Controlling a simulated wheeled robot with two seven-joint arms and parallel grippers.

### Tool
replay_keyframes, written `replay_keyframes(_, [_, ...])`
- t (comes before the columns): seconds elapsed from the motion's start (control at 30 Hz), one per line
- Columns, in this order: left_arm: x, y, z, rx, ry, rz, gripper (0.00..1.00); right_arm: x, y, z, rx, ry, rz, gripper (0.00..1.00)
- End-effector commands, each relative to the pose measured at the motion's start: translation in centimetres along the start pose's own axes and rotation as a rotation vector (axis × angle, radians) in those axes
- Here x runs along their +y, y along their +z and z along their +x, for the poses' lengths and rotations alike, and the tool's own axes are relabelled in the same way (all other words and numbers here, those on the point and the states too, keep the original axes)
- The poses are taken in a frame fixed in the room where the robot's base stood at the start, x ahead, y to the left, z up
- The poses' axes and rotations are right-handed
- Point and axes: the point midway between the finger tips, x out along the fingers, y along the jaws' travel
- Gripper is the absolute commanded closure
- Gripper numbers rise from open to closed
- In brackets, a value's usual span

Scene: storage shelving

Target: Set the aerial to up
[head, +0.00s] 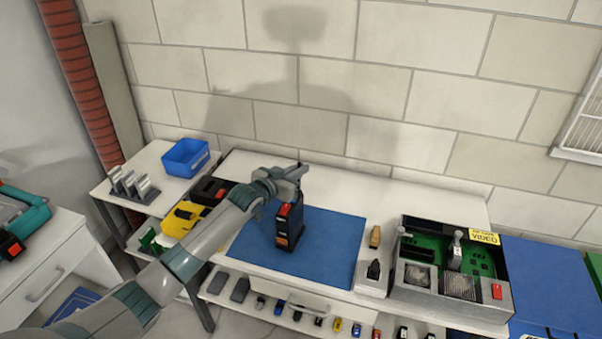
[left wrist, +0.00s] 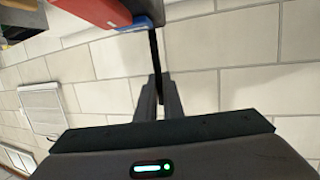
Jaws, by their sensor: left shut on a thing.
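A black handheld radio (head: 284,238) with red and orange marks stands upright on the blue mat (head: 334,262). My left gripper (head: 299,170) is just above the radio's top. In the left wrist view, the radio's red and dark body (left wrist: 95,12) is at the top edge. Its thin black aerial (left wrist: 154,55) runs from the body down between the fingers of my left gripper (left wrist: 158,95), which is shut on it. The aerial is mostly hidden in the head view. My right gripper is not in view.
A blue bin (head: 186,158) stands at the back left, near a yellow item (head: 184,218). A green circuit board unit (head: 452,268) stands right of the mat. Small chargers (head: 374,270) sit between them. A lower shelf holds several small items. The bench behind the mat is clear.

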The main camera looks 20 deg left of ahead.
Motion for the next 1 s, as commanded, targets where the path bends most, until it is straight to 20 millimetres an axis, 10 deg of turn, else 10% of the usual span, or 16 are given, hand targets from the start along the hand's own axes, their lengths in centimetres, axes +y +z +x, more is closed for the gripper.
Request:
replay_keyframes(0.6, [0.15,0.45,-0.44,0.049,-0.002,0.01,1.0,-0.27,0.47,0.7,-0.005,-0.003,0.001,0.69])
replay_keyframes(0.7, [0.15,0.44,-0.44,0.049,-0.002,0.01,0.73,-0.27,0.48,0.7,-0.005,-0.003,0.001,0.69])
replay_keyframes(1.0, [0.13,0.26,-0.46,0.052,-0.002,0.01,0.73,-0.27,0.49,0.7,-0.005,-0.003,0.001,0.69])
